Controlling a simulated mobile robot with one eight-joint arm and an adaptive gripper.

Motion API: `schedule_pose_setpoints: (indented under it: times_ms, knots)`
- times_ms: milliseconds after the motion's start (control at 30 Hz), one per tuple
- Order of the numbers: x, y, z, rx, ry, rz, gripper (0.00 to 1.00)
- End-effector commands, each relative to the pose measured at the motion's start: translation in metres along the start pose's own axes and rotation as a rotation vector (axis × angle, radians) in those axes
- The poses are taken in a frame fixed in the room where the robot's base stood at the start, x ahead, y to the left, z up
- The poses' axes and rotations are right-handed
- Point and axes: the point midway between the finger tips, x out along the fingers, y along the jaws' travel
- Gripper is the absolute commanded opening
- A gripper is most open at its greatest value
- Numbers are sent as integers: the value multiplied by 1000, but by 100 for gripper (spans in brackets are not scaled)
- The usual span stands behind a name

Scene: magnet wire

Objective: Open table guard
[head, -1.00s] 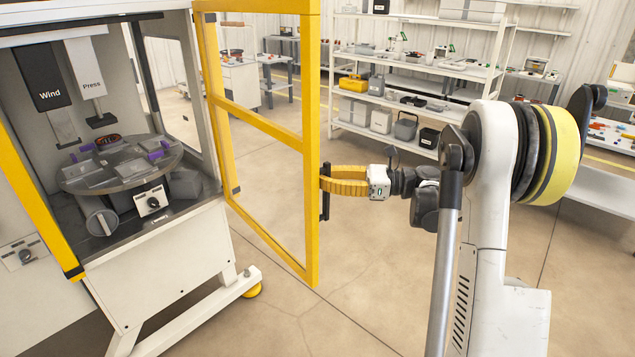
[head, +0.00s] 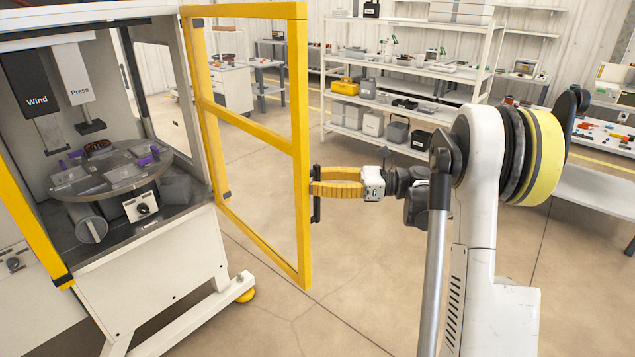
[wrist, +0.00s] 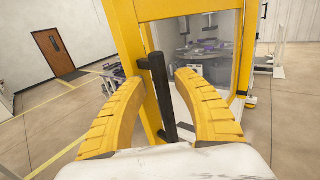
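The table guard is a yellow-framed door with a clear pane (head: 303,110), hinged on the white machine's right side. It stands swung wide outward, leaving the machine front uncovered. Its black vertical handle (head: 316,195) is on the outer edge. My gripper (head: 314,182) is at the handle, reaching in from the right. In the wrist view, the yellow fingers (wrist: 158,78) stand apart on either side of the black handle (wrist: 158,85). Gaps show between the handle and both fingers. The guard frame (wrist: 131,50) is just beyond the fingertips.
Inside the machine, a round turntable (head: 88,188) sits under the Wind (head: 35,85) and Press (head: 76,72) units. White shelves (head: 400,80) with boxes stand behind. The floor (head: 270,315) around the door is mostly clear.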

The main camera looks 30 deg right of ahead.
Motion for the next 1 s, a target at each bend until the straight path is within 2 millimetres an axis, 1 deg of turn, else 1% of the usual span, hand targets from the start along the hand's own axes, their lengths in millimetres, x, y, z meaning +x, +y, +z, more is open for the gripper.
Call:
schedule_pose_setpoints:
  times_ms: [67, 167, 400, 500, 600, 733, 1000]
  knots:
    - [-7, 0, 0, 0, 0, -1, 36]
    - [-24, -1, 0, 0, 0, -4, 36]
    - [-79, -1, -1, 0, 1, -6, 36]
    - [-98, 0, -1, 1, 1, -5, 36]
    - [-110, 0, -1, 1, 2, -3, 36]
    - [-118, 0, -1, 1, 2, -3, 36]
    - [-120, 0, -1, 1, 2, -2, 36]
